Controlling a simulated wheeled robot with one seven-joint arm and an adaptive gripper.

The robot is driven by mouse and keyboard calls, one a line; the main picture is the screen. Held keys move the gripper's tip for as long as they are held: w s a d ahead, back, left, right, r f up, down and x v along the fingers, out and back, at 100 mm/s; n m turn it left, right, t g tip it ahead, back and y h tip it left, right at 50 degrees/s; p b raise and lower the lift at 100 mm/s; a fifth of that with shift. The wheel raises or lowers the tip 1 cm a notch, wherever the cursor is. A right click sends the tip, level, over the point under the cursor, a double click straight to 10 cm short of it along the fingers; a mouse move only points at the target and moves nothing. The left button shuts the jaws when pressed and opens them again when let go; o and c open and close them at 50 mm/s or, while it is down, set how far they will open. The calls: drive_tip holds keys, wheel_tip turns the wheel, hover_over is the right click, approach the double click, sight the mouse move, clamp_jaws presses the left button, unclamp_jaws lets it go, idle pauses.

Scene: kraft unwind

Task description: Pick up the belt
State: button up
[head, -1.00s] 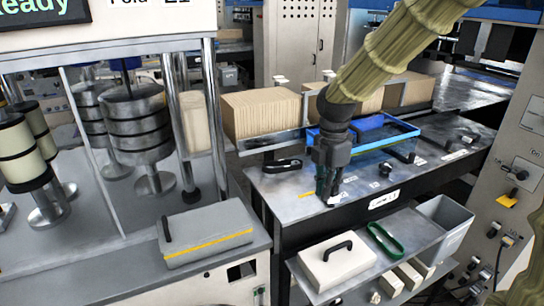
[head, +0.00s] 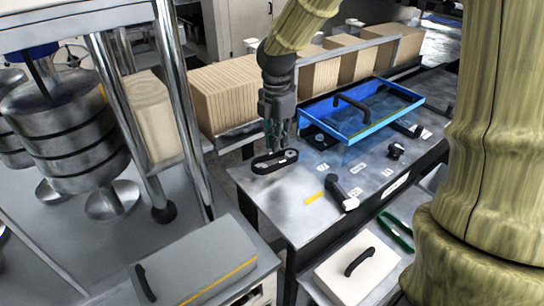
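A black oblong loop (head: 275,161), which looks like a belt around small pulleys, lies at the near left corner of the grey table top. My gripper (head: 277,147) points down right over it, with its fingertips at or just above its far edge. I cannot tell whether they touch it, or whether the fingers are open or shut. A green belt-like loop (head: 398,231) lies on the lower shelf at the right, partly hidden by my own arm. My gripper is well away from that green loop.
A blue-rimmed tray (head: 365,130) stands behind on the table (head: 325,165). A black-handled tool (head: 341,192) and small knobs (head: 395,150) lie in front. A white box (head: 345,277) sits below. Brown stacks (head: 225,98) line the back. Chrome posts (head: 180,100) rise at left.

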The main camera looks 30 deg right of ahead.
sight(279, 164)
wheel_tip(279, 164, down, 3)
drive_tip(key=shift+d+r, duration=0.1)
drive_tip(key=shift+s+f+p, duration=0.2)
drive_tip(key=shift+f+p, duration=0.45)
drive_tip(key=shift+d+f+p, duration=0.1)
drive_tip(key=shift+f+p, duration=0.7)
drive_tip(key=shift+f, duration=1.45)
drive_tip(key=shift+c, duration=0.4)
clamp_jaws()
drive_tip(key=shift+r, duration=0.1)
